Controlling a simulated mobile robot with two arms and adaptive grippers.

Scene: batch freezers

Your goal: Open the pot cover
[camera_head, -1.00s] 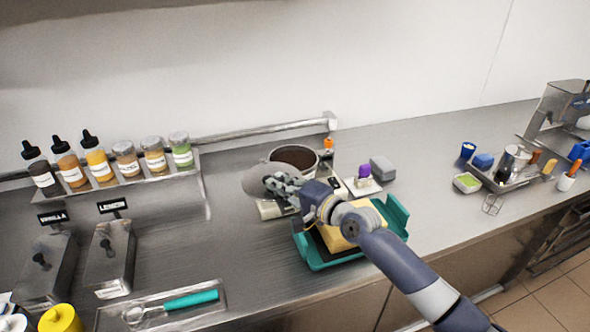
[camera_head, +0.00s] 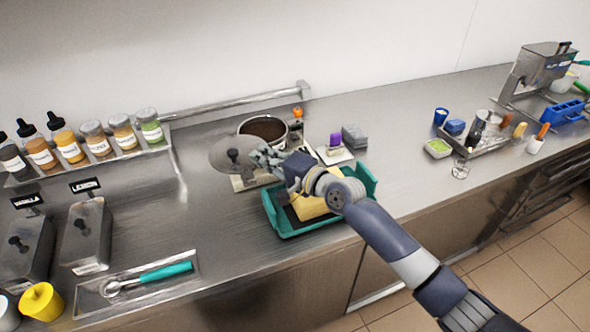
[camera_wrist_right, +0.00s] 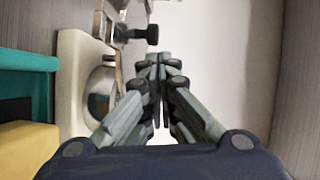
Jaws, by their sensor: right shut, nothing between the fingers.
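The pot (camera_head: 265,127) stands uncovered at the back of the counter, with dark brown contents showing. Its grey round cover (camera_head: 221,151) is off it, to its left, and looks flat with its black knob (camera_head: 233,156) up. Whether it rests wholly on the counter I cannot tell. My right gripper (camera_head: 258,155) is shut and empty, just right of the knob in the head view and apart from it. The wrist view shows its fingers (camera_wrist_right: 156,75) together, with a dark knob-like part beyond them. My left gripper is not in view.
A teal tray (camera_head: 363,179) with a yellow block lies under my right arm. A spice rack (camera_head: 168,145) and two lidded metal containers stand left. A scoop lies in a front tray (camera_head: 190,286). Clear counter lies right of the grey block (camera_head: 354,137).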

